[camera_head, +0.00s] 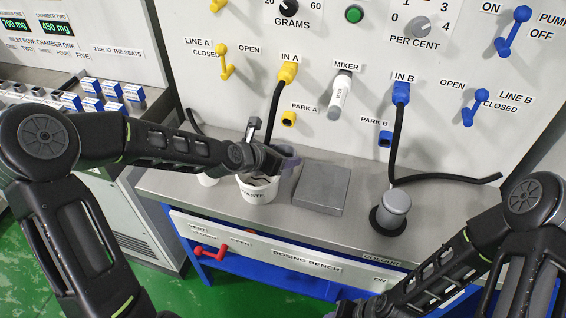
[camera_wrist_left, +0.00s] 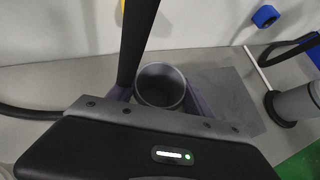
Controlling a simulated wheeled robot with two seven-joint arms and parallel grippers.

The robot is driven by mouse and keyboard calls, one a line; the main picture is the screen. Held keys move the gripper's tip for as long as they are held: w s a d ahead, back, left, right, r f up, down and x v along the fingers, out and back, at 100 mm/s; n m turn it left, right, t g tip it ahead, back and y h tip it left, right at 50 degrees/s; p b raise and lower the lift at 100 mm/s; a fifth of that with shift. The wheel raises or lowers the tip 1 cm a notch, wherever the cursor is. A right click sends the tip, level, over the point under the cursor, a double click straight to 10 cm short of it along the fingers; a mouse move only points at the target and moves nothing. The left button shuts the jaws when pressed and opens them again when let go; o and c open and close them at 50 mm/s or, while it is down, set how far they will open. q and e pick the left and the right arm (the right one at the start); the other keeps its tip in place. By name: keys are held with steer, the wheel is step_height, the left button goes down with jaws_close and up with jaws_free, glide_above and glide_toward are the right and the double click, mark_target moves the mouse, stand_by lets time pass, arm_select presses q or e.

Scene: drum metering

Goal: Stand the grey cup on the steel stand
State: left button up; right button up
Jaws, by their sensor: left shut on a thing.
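The grey cup (camera_wrist_left: 160,88) is round, with its open mouth facing up in the left wrist view. My left gripper (camera_head: 283,162) is shut on it, with a purple finger at each side of the cup. In the head view the cup is mostly hidden by the gripper, above and beside the white waste tub. The steel stand appears to be the flat, square grey block (camera_head: 322,188) on the bench, just right of the gripper; its bare top also shows in the left wrist view (camera_wrist_left: 232,92).
The white waste tub (camera_head: 258,192) stands under my left gripper. A grey cylinder on a black base (camera_head: 394,208) stands right of the block. Black hoses hang from yellow IN A (camera_head: 288,73) and blue IN B (camera_head: 401,92). The bench front edge has a red handle (camera_head: 211,252).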

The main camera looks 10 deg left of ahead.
arm_select(q)
steer(key=c, duration=0.9)
step_height(320, 180, up, 10)
stand_by(0.6)
